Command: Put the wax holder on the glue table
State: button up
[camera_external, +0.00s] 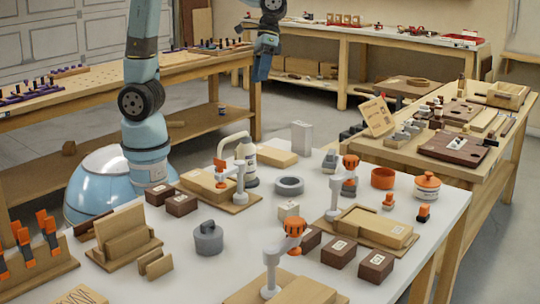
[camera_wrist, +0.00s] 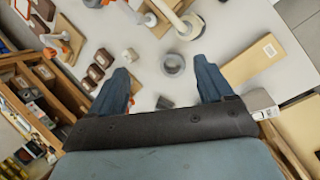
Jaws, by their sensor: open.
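The white-topped table (camera_external: 185,275) in front, with a glue-type bottle (camera_external: 246,165) and clamps on it, looks like the glue table. I cannot tell for sure which thing is the wax holder. Candidates on this table are a grey lidded pot (camera_external: 208,240), a grey ring (camera_external: 289,186), an orange cup (camera_external: 383,178) and a white jar with an orange lid (camera_external: 427,188). My gripper (camera_external: 262,72) is raised beyond the white table, fingers down. In the wrist view my gripper (camera_wrist: 162,70) is open and empty, with the grey ring (camera_wrist: 173,66) seen between its fingers.
Clamps (camera_external: 240,190), dark blocks (camera_external: 339,252) and wooden boards (camera_external: 372,227) crowd the white top. A wooden bench (camera_external: 455,190) with tools stands at right, another (camera_external: 100,85) at back left, and a shelved bench (camera_external: 370,42) at the back.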

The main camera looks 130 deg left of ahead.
jog(key=s+d+r+m+t+y, duration=0.2)
jog(key=s+d+m, duration=0.3)
jog(key=s, duration=0.6)
jog(key=s+d+r+m+t+y, duration=0.2)
jog(key=s+d+m, duration=0.3)
jog(key=s, duration=0.6)
jog(key=shift+d+r+t+y, duration=0.3)
jog(key=shift+d+r+t, duration=0.05)
jog(key=shift+t, duration=0.05)
